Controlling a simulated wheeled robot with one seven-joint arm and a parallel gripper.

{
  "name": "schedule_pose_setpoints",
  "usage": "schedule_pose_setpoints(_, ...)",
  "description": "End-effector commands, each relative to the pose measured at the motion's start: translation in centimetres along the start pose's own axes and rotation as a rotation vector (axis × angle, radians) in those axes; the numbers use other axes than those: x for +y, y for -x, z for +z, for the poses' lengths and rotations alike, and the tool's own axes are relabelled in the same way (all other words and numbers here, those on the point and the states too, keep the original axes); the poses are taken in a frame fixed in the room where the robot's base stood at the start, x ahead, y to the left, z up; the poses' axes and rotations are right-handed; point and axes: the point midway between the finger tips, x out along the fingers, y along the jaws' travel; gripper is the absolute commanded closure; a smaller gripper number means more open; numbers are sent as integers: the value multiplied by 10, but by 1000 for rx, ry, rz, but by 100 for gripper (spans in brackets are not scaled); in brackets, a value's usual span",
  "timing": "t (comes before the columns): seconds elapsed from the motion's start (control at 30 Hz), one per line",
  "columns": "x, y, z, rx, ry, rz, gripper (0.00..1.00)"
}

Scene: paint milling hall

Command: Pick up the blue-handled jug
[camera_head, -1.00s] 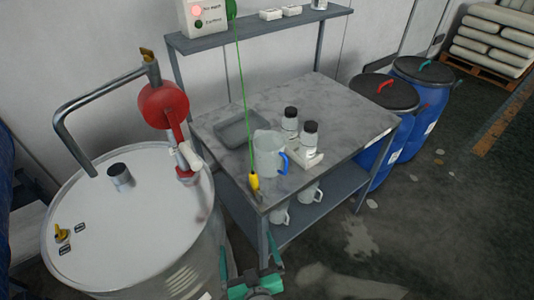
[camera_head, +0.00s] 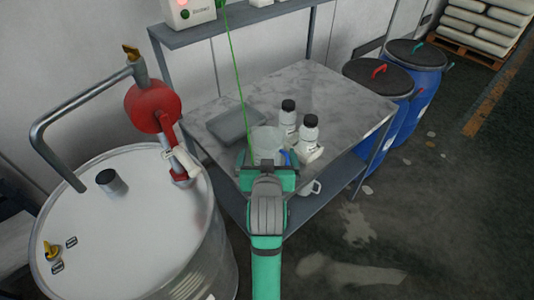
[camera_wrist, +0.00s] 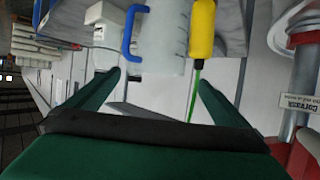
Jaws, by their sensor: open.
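The blue-handled jug (camera_head: 267,142) is translucent and stands near the front corner of the grey table (camera_head: 340,90). Its blue handle (camera_head: 286,157) faces right, and its lower part is hidden by my gripper (camera_head: 268,172). In the wrist view the jug (camera_wrist: 165,35) is beyond the fingertips of my gripper (camera_wrist: 160,80), between their lines, with its handle on the left. My green fingers are spread and empty. A yellow tool (camera_wrist: 202,28) hangs on a green cord close beside the jug, on the side away from the handle.
Two black-capped bottles (camera_head: 309,130) stand right of the jug, one by a white block. A grey tray (camera_head: 236,124) lies left of it. A white drum (camera_head: 120,220) with a red pump (camera_head: 152,108) stands left. A lower-shelf jug (camera_head: 310,187) partly shows. Blue barrels (camera_head: 415,75) stand right.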

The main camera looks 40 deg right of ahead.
Motion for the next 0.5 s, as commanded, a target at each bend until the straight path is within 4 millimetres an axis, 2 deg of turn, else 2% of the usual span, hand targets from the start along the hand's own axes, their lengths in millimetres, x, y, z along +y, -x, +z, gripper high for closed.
schedule_pose_setpoints(0.23,1,-37,0,-2,-1,1,0)
schedule_pose_setpoints(0.5,0,-55,1,0,-1,0,0)
